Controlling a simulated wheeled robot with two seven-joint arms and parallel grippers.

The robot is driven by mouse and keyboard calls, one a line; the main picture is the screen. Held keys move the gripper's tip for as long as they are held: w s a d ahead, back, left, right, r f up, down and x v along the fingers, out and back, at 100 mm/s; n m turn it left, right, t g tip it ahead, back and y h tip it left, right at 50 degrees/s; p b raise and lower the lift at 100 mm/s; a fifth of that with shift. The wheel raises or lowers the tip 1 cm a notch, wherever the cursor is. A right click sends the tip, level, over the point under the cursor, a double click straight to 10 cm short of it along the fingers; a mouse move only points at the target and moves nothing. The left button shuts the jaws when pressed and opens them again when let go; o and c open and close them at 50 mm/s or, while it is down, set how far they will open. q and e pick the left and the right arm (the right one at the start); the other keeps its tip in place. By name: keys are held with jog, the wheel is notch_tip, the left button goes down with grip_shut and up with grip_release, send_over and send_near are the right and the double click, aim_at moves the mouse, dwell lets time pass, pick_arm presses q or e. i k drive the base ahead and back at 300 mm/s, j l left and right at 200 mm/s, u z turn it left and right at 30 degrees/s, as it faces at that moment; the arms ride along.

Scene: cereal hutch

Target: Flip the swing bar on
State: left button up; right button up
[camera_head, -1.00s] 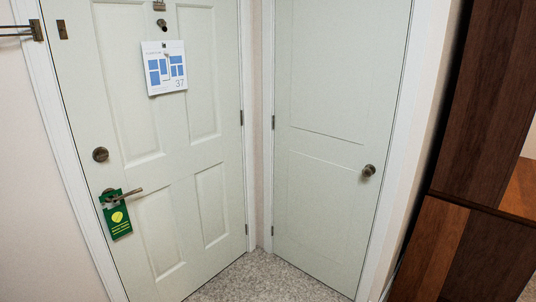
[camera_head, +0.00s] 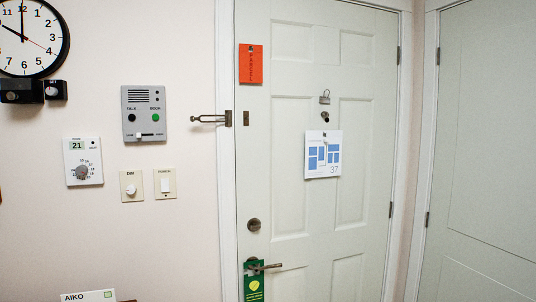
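The swing bar (camera_head: 211,119) is a brass-coloured bar mounted on the left frame of the white door (camera_head: 290,215). It points left, away from the door, over the wall. A small brass plate (camera_head: 245,118) sits on the door's edge just right of the bar's hinge. The door looks closed. Neither of my grippers shows in this view.
Left of the bar are an intercom panel (camera_head: 144,113), a thermostat (camera_head: 83,161), a dimmer (camera_head: 132,186), a switch (camera_head: 165,184) and a clock (camera_head: 32,38). A lever handle (camera_head: 262,266) with a green tag (camera_head: 254,284) is low on the door. A second door (camera_head: 480,160) stands at right.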

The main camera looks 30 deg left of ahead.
aim_at(193, 118)
jog(key=u, duration=1.25)
